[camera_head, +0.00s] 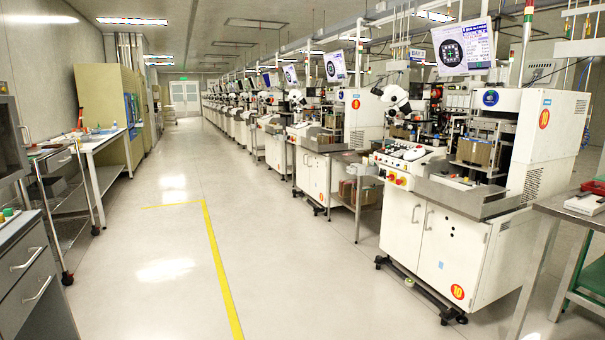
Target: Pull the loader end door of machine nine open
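A row of white wire bonding machines runs down the right side of the room. The nearest machine (455,250) carries round orange labels reading 10. The machine behind it (313,172) has a round orange label (355,104) whose number is too small to read surely; by its place beside machine ten it may be machine nine. Its white lower cabinet faces the aisle and looks shut. I cannot tell which panel is its loader end door. My gripper and arm are not in view.
The pale floor aisle (165,255) is clear, with a yellow line (222,275) along it. A metal side table (357,181) with brown boxes stands between the two nearest machines. Benches (105,138) and a wheeled cart line the left; a steel table (560,207) is at right.

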